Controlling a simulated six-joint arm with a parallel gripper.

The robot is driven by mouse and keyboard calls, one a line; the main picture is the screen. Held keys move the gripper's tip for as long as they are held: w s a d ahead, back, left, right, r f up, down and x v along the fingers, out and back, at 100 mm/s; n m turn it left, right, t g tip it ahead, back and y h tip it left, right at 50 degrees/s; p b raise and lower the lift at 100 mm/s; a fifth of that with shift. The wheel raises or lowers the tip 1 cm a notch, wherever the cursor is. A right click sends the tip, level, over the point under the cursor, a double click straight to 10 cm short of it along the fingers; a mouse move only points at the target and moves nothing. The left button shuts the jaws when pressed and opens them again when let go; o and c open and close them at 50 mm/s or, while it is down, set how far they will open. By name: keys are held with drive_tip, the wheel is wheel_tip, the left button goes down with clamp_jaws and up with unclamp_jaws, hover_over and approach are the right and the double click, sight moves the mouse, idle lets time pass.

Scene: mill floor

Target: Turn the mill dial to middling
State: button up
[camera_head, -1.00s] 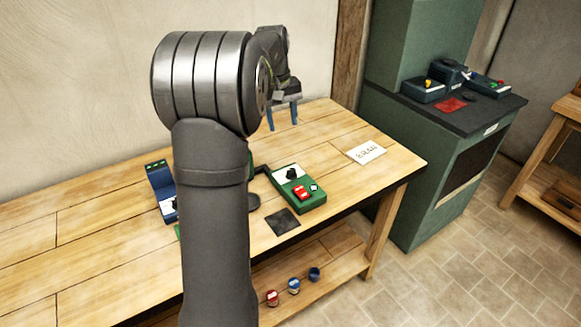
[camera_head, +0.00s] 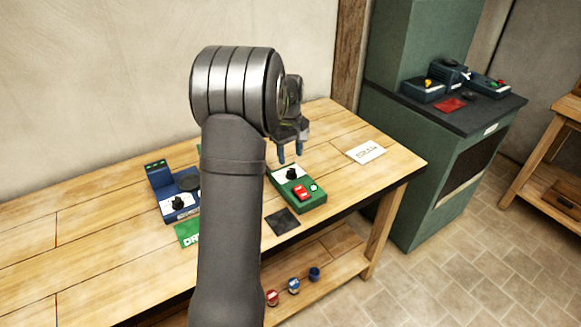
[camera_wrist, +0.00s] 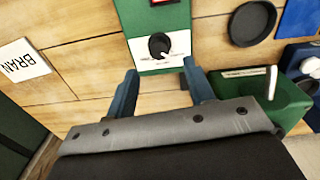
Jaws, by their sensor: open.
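A green box (camera_head: 316,201) on the bench carries a black dial (camera_head: 291,174) on a white plate, plus a red switch. My gripper (camera_head: 290,155) is open and empty, pointing down just above and behind this dial in the head view. In the wrist view the dial (camera_wrist: 159,44) shows beyond the gap between the two blue fingers (camera_wrist: 160,70), and no contact is visible. The lettering around the dial is too small to read, so I cannot tell its setting. A blue box (camera_head: 170,213) with another black dial (camera_head: 178,203) stands to the left.
A white card (camera_head: 366,152) reading BRAN lies right of the green box. A dark square (camera_head: 283,221) lies in front of it and a green card (camera_head: 188,234) near the blue box. More control boxes (camera_head: 424,90) stand on the green cabinet. Small pots (camera_head: 293,285) sit on the lower shelf.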

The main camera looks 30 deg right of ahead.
sight(291, 169)
wheel_tip(291, 169, down, 6)
drive_tip(key=shift+d+r, duration=0.1)
drive_tip(key=c, duration=1)
drive_tip(key=shift+m, duration=0.3)
drive_tip(key=m, duration=0.4)
drive_tip(key=shift+m, duration=0.3)
drive_tip(key=shift+d+m, duration=0.1)
drive_tip(key=shift+m, duration=2.2)
